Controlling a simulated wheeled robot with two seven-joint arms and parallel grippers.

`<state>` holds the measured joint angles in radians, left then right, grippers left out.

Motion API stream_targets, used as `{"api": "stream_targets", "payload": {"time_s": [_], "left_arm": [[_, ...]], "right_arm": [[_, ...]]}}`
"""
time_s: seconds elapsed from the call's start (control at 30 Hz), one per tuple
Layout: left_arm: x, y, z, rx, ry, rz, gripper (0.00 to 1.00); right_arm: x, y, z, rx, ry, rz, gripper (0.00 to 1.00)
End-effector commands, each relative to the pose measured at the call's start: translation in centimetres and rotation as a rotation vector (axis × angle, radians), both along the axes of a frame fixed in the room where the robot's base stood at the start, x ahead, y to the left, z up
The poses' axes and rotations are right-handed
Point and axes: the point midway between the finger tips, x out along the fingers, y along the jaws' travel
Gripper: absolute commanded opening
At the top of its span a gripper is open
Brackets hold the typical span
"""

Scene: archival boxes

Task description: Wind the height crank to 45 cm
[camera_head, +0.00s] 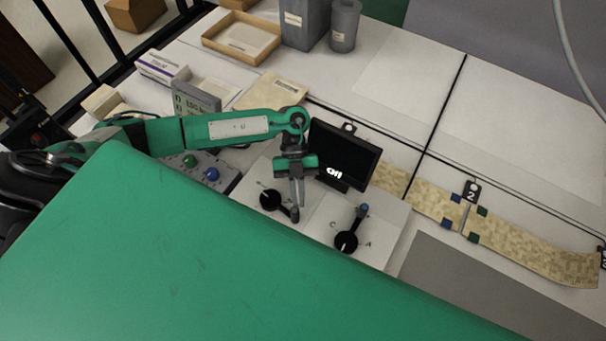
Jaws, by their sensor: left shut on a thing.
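Two black cranks stand on white plates in the middle of the camera_head view. The left crank (270,199) has its arm pointing to the lower right. The right crank (346,242) has its arm pointing up to a blue knob (363,208); letters sit on the plate around it. I cannot tell which is the height crank. My left gripper (297,212) points down and is shut on the handle end of the left crank, which its fingers partly hide. Behind it a tilted black display (343,155) shows small white characters that I cannot read surely. My right gripper is not in view.
A control box with a green knob (190,161) and a blue knob (212,174) lies left of the cranks. A grey readout (196,99) stands behind my left arm. A patterned strip (530,237) runs right, with a tag marked 2 (471,191). The back right table is clear.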

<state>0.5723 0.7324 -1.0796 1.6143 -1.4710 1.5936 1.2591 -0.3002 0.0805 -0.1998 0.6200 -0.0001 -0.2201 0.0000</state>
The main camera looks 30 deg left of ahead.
Motion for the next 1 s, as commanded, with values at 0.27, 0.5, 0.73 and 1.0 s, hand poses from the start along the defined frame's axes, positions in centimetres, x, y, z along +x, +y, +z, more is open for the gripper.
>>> {"api": "stream_targets", "payload": {"time_s": [0.27, 0.5, 0.73, 1.0], "left_arm": [[-2.0, -0.5, 0.0, -0.008, 0.007, 0.005, 0.0], [-3.0, -0.7, 0.0, -0.011, 0.009, 0.005, 0.0], [-3.1, -0.5, 0.0, -0.009, 0.006, 0.006, 0.0], [-3.0, -0.3, 0.0, -0.004, 0.003, 0.009, 0.0]], "right_arm": [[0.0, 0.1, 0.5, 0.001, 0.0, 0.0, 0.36], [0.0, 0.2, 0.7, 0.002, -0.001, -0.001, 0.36], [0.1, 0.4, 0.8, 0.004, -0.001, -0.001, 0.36], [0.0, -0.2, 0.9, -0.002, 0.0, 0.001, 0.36]]}}
